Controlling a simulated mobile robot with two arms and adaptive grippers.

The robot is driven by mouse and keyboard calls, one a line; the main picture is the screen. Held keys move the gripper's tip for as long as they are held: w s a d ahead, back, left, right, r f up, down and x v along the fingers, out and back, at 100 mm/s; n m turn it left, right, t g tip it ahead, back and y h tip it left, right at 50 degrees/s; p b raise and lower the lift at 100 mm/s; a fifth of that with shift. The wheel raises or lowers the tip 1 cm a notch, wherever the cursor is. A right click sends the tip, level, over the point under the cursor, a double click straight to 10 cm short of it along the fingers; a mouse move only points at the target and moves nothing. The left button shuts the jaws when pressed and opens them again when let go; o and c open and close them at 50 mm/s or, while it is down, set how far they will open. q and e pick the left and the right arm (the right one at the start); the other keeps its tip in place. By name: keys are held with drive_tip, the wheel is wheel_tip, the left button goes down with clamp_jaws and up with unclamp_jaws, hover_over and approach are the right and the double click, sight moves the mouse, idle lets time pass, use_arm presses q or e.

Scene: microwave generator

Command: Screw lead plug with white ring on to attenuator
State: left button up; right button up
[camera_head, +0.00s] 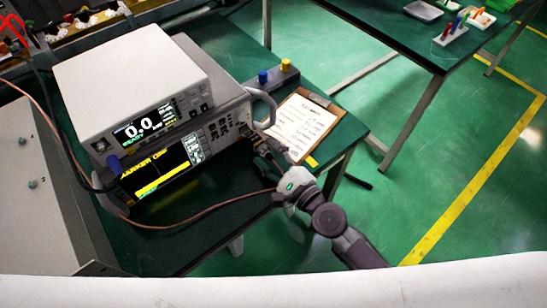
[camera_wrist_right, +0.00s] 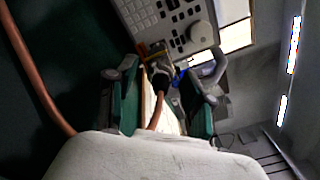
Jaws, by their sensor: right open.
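My right gripper (camera_head: 268,155) is at the front right corner of the lower instrument (camera_head: 205,147). In the right wrist view its two green-padded fingers (camera_wrist_right: 160,98) stand apart on either side of a dark lead plug (camera_wrist_right: 160,80). The plug's copper-coloured lead (camera_wrist_right: 155,116) runs back between the fingers. The plug's far end meets a small brass-coloured fitting, likely the attenuator (camera_wrist_right: 156,57), on the instrument's front panel. I cannot tell whether the plug is threaded on, and I cannot make out the white ring. My left gripper is not in view.
A white-cased instrument (camera_head: 130,75) with a lit display sits on the lower one. A copper lead (camera_head: 190,220) loops across the front.

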drive_tip(key=v, duration=1.2)
